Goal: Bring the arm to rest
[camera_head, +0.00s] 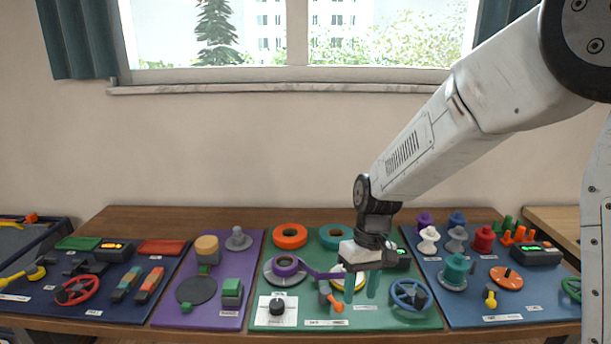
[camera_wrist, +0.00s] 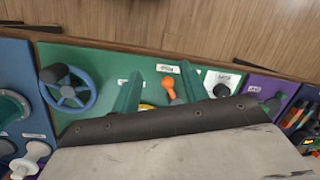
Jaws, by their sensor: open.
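My gripper (camera_head: 360,296) hangs over the green board (camera_head: 432,318) in the head view, pointing down with its two teal fingers apart. It also shows in the wrist view (camera_wrist: 158,82), where the fingers are spread and nothing sits between their tips but the board behind. An orange-tipped lever (camera_head: 335,304) stands just left of the fingers in the head view. A purple ring (camera_head: 286,262) with a purple band leads right toward the gripper; its far end is partly hidden. I cannot tell whether the fingers touch anything.
A blue handwheel (camera_head: 411,295) stands right of the gripper, and a black knob on a white plate (camera_head: 277,308) to its left. Orange ring (camera_head: 290,236) lies behind. Boards with pegs, wheels and switches crowd both sides.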

